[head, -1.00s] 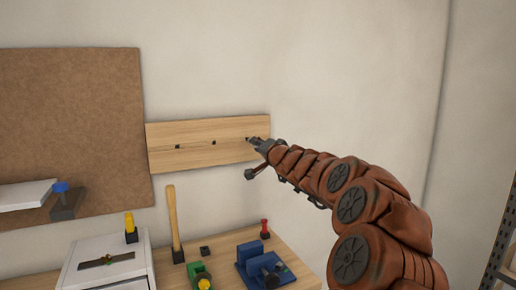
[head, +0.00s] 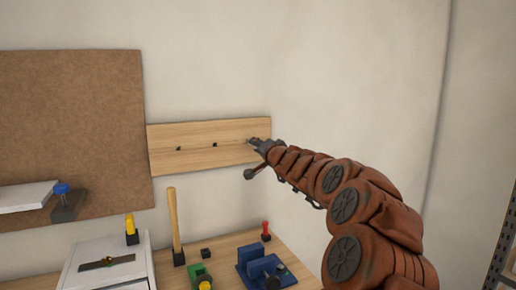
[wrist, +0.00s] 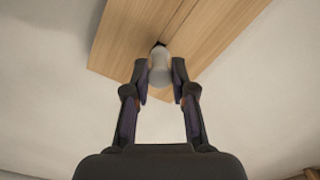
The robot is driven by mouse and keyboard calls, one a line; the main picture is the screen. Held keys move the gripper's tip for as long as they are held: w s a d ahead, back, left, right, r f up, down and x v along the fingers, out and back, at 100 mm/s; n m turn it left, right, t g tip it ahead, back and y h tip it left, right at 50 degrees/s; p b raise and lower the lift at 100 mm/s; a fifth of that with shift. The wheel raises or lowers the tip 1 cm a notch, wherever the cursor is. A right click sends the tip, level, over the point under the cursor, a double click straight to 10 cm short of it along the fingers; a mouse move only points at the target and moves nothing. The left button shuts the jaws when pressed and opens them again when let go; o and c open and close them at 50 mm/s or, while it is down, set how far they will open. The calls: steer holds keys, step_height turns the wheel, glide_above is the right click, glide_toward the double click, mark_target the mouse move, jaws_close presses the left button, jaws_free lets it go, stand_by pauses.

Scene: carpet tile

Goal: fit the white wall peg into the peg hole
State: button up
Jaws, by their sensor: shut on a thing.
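The white wall peg (wrist: 160,70) is between my gripper's fingertips in the wrist view, its far end up against a dark hole (wrist: 160,44) in the wooden board. How deep the peg sits in the hole cannot be told. My gripper (head: 257,143) is shut on the peg at the right end of the wooden board (head: 190,158) in the head view; it also shows in the wrist view (wrist: 160,82). The hole at that end is hidden by the gripper in the head view. Two other dark holes show further left on the board.
A brown pegboard (head: 75,110) hangs left of the board, with a white shelf (head: 27,196) on it. Below, the workbench (head: 222,243) holds a wooden-handled tool (head: 173,220), a blue vise (head: 262,262) and a red-topped item (head: 266,229). The wall to the right is bare.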

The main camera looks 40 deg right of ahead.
steer(key=shift+x, duration=0.95)
steer(key=o, duration=1)
steer(key=shift+c, duration=0.2)
steer(key=v, duration=1.2)
